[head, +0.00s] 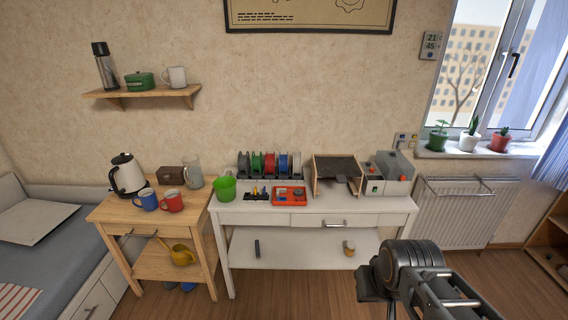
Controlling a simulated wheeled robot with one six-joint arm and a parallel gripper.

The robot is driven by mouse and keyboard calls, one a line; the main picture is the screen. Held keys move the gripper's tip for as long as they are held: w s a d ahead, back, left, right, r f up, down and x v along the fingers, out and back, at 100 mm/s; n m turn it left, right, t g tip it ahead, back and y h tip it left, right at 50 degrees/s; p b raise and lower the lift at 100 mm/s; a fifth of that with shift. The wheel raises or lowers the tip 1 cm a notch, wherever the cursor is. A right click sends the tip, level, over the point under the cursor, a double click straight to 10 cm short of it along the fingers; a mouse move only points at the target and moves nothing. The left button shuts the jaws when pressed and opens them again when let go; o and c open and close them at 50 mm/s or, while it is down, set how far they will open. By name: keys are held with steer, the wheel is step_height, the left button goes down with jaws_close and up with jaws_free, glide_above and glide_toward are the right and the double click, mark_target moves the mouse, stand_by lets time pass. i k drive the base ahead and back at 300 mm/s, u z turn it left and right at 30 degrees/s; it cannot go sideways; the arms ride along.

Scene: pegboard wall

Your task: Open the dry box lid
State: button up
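No thing here is plainly marked as the dry box, and I cannot make out a lid for certain. A row of colored spools (270,165) stands in a dark low holder at the back left of the white table. To its right is a wood-sided box (318,184) with a dark sloping inner surface. My gripper (372,286) is low at the right, in front of the table and apart from everything on it. The arm's joint hides most of it, so its fingers cannot be made out.
The white table (310,220) also holds a green cup (225,189), a red tray (289,197) and a grey machine (389,174). A wooden side table (118,212) with a kettle (127,175) and mugs stands left. The floor in front is clear.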

mark_target(402, 178)
steer(key=z, duration=1.3)
steer(key=i, duration=1.2)
steer(key=u, duration=2.35)
